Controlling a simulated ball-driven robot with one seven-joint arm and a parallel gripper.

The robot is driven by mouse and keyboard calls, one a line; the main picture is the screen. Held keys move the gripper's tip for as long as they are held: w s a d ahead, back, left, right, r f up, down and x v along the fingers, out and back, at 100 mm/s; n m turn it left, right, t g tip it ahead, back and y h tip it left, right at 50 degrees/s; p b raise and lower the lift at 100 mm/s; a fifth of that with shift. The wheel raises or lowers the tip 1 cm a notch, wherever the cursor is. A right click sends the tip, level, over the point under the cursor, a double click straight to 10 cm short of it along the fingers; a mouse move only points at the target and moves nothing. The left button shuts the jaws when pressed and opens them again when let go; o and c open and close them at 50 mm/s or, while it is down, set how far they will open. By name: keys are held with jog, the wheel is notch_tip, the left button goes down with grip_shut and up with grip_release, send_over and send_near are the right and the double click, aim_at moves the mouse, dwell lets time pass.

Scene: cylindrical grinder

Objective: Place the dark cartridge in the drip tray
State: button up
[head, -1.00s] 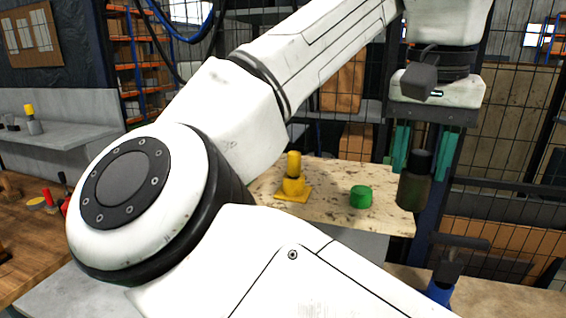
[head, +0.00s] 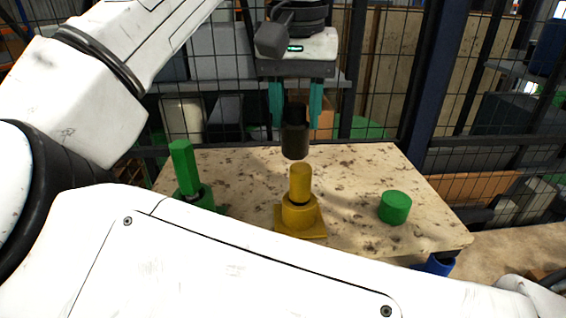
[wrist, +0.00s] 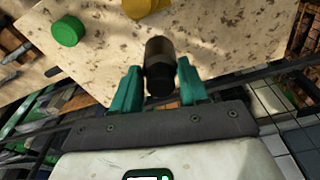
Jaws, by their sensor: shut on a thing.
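The dark cartridge (head: 295,138) is a dark cylinder with a black cap, held upright between the teal fingers of my gripper (head: 296,105). In the head view it hangs above the back part of a speckled table. In the wrist view the cartridge (wrist: 160,68) sits between the fingers of my gripper (wrist: 160,90), which is shut on it. I cannot make out a drip tray in these frames.
On the speckled table (head: 345,165) stand a yellow post on a square base (head: 299,205), a green post (head: 185,170) at left and a green cylinder (head: 395,207) at right. A wire mesh fence is behind. The table's back right is clear.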

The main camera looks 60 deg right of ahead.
aim_at(296, 157)
jog(key=shift+s+f+p, duration=0.1)
jog(key=shift+f+p, duration=0.25)
jog(key=shift+f, duration=3.5)
jog(key=shift+f, duration=0.15)
jog(key=o, duration=1.1)
jog(key=shift+o, duration=0.2)
